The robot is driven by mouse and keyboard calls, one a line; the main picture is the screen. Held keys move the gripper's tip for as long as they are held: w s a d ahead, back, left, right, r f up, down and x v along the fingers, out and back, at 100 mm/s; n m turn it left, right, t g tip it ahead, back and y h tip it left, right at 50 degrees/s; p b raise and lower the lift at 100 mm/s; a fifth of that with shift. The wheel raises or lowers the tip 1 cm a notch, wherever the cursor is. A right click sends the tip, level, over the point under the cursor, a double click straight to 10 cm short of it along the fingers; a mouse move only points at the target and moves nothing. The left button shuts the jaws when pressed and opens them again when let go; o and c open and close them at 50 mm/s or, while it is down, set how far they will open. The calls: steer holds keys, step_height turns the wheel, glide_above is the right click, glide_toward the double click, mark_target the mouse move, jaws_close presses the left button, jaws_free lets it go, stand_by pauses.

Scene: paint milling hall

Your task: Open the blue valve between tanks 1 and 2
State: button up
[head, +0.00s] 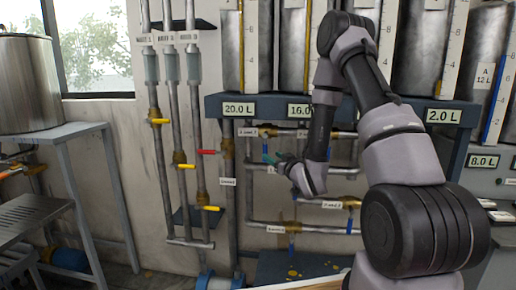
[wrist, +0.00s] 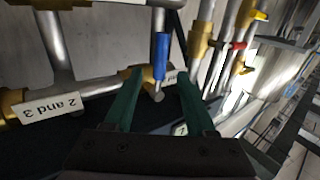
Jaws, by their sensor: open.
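A blue valve handle (wrist: 160,57) with a grey rod end hangs between my gripper's (wrist: 160,74) two green fingers in the wrist view. The fingers are open on either side of it, and I cannot tell whether either touches it. A brass fitting and a label partly hidden by the fingers sit behind. A label "2 and 3" (wrist: 52,107) is on the pipe to the left. In the head view my gripper (head: 274,157) is at the pipes below the tank shelf, beside a blue handle (head: 265,150). The label for "1 and 2" is not clearly readable.
Another blue handle (head: 350,223) hangs lower right, by my forearm. Upright pipes to the left carry a red handle (head: 206,152) and a yellow handle (head: 160,121). The tank shelf (head: 262,105) overhangs the pipework. A metal table (head: 75,132) stands at left.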

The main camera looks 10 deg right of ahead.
mark_target(265, 148)
steer(key=x, duration=1)
steer(key=shift+w, duration=0.15)
steer(key=shift+c, duration=0.3)
jaws_close()
stand_by(0.8)
